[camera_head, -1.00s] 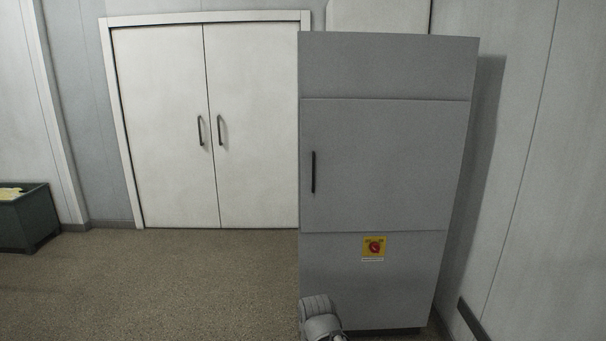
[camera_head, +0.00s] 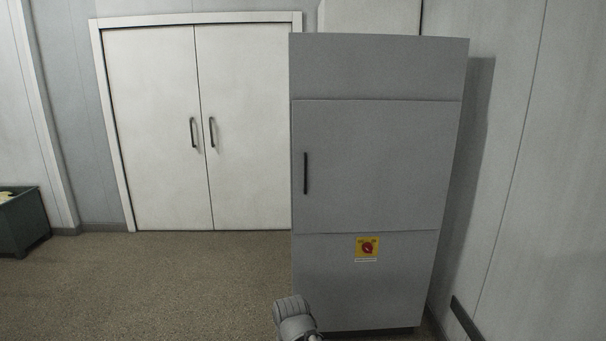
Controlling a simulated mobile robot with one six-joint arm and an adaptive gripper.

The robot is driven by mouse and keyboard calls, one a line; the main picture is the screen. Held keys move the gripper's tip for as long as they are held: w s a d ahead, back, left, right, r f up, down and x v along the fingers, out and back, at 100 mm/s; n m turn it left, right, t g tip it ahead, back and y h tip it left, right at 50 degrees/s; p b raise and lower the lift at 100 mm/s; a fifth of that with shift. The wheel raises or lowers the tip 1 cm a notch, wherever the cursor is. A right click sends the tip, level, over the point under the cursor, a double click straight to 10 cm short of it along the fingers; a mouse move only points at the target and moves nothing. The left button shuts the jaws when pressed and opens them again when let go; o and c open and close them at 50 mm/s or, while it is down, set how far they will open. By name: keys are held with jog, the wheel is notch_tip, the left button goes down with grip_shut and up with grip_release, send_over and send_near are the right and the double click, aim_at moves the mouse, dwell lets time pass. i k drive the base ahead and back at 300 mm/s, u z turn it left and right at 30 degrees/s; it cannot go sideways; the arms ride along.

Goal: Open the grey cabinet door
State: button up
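The grey cabinet (camera_head: 380,66) stands upright right of the middle, close to the right wall. Its door (camera_head: 385,165) is the middle panel and lies flush in the front, closed. A dark vertical handle (camera_head: 306,173) sits at the door's left edge. Part of my arm shows at the bottom edge, in front of the cabinet's lower left corner and well below the handle. My gripper's fingers are not in view.
A yellow plate with a red rotary switch (camera_head: 367,248) is on the cabinet's lower panel. White double doors (camera_head: 205,130) are closed behind at the left. A dark green bin (camera_head: 24,222) stands at the far left. The floor (camera_head: 170,285) left of the cabinet is clear.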

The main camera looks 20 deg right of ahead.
aim_at(358, 165)
jog(key=u, duration=0.05)
jog(key=i, duration=0.95)
jog(key=z, duration=0.05)
